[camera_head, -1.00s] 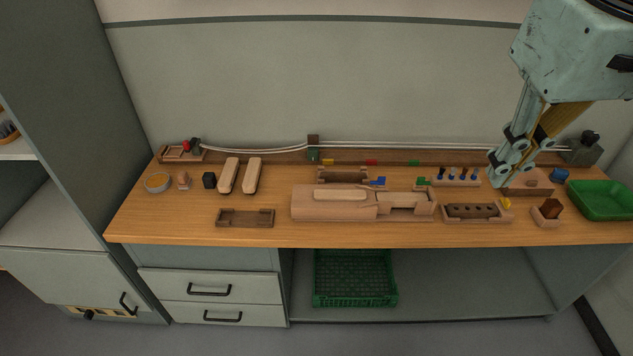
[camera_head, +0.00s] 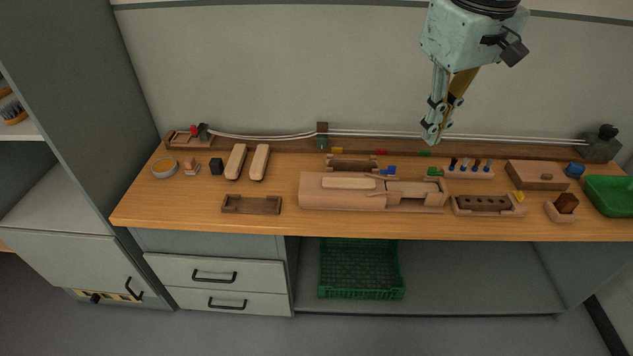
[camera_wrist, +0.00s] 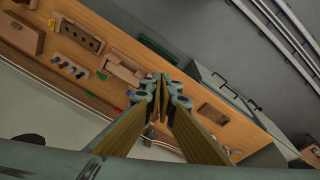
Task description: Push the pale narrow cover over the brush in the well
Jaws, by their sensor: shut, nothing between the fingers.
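A wooden fixture (camera_head: 312,195) lies at the middle of the bench. The pale narrow cover (camera_head: 348,183) rests lengthwise on its left part. The well (camera_head: 418,204) is the recess in its right part. A pale strip lies along the well's back side; I cannot make out the brush for certain. My gripper (camera_head: 431,138) is shut and empty, pointing down above the back of the bench, up and clear of the fixture. In the wrist view my gripper (camera_wrist: 161,88) hides part of the fixture (camera_wrist: 122,72).
A holed wooden block (camera_head: 485,204), a peg rack (camera_head: 467,171) and a wooden box (camera_head: 537,175) stand to the right. Two pale oblong pieces (camera_head: 259,162) and an empty wooden tray (camera_head: 251,205) lie left. A cable rail runs along the back. A green bin (camera_head: 610,194) stands far right.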

